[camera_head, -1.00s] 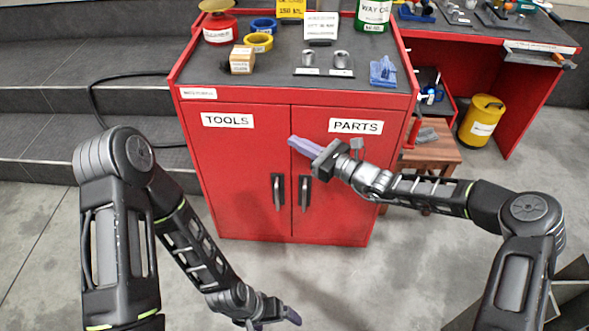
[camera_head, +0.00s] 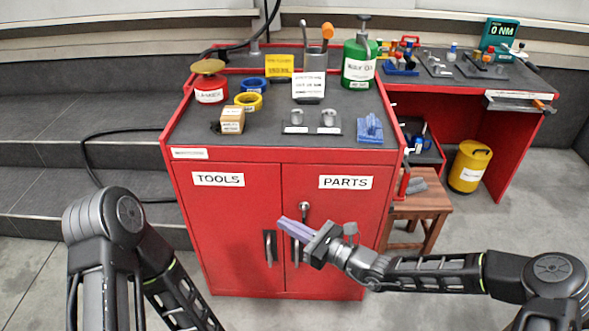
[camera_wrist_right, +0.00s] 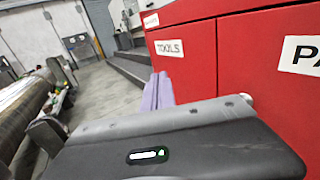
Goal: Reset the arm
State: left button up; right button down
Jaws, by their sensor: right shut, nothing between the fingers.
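My right gripper (camera_head: 292,228) is shut and empty, with its purple fingers pointing left in front of the red cabinet (camera_head: 236,232). My right arm (camera_head: 435,272) reaches in from the right. My left arm (camera_head: 105,240) is bent at the left, and its gripper is below the picture edge.
The cabinet top holds a red can (camera_head: 210,82), tape rolls (camera_head: 250,100), a small box (camera_head: 232,120), a green oil bottle (camera_head: 359,62) and a blue item (camera_head: 369,129). A wooden stool (camera_head: 420,205) and yellow drum (camera_head: 469,167) stand right. Grey steps (camera_head: 80,120) lie left.

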jog(key=s+f+n+g+h, duration=0.4)
jog(key=s+f+n+g, duration=0.4)
jog(key=s+f, duration=0.7)
jog(key=s+d+f+n+g+h, duration=0.1)
jog(key=s+d+f+n+h, duration=0.5)
jog(key=s+d+f+n, duration=0.5)
jog(key=s+d+n, duration=0.1)
jog(key=s+n, duration=0.2)
jog(key=s, duration=0.1)
pick_arm(q)
notch_tip(320, 180, up, 12)
jog(key=p, duration=1.2)
jog(key=shift+r, duration=0.15)
pick_arm(e)
notch_tip(320, 180, up, 13)
jog(key=h, duration=0.1)
jog(key=shift+r+n, duration=0.2)
jog(key=shift+n, duration=0.1)
pick_arm(q)
jog(key=shift+c, duration=0.3)
